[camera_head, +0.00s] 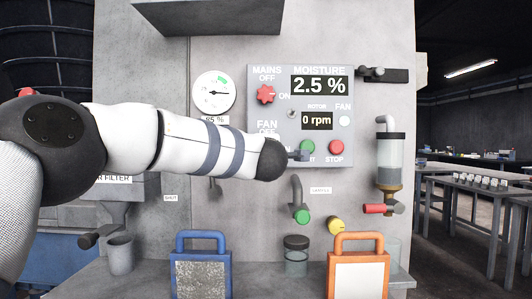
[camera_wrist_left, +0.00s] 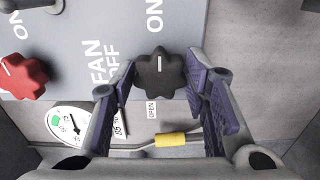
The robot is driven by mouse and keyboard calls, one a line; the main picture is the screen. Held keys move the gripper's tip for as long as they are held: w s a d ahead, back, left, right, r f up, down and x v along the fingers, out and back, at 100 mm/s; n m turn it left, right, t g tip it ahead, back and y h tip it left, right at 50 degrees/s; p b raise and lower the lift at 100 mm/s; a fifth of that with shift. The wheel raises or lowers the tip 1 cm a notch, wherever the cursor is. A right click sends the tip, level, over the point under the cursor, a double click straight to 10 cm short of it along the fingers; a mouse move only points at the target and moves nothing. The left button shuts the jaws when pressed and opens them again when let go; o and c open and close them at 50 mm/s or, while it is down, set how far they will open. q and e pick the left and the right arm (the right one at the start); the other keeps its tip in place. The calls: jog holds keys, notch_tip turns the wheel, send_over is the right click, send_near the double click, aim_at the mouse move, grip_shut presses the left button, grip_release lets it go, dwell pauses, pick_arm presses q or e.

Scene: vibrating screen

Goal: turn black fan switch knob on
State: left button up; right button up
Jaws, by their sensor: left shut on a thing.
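The black fan switch knob (camera_wrist_left: 158,76) is on the grey panel in the left wrist view, beside the FAN OFF label and below an ON label. A short white mark shows on its upper part, on the side toward ON. My left gripper (camera_wrist_left: 162,66) has its purple-padded fingers on both sides of the knob and is shut on it. In the head view my left arm (camera_head: 190,143) reaches across to the panel and hides the knob and most of the gripper. My right gripper is in neither view.
The control panel (camera_head: 284,80) reads 2.5 % moisture and 0 rpm. The red mains knob (camera_head: 265,94) is above the arm; the red stop button (camera_head: 336,147) is right of it. A round gauge (camera_head: 213,91), a green-tipped pipe (camera_head: 301,214) and blue (camera_head: 201,237) and orange (camera_head: 358,238) frames are near.

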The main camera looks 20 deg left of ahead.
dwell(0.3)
pick_arm(q)
jog(key=o, duration=1.1)
jog(key=v, duration=1.2)
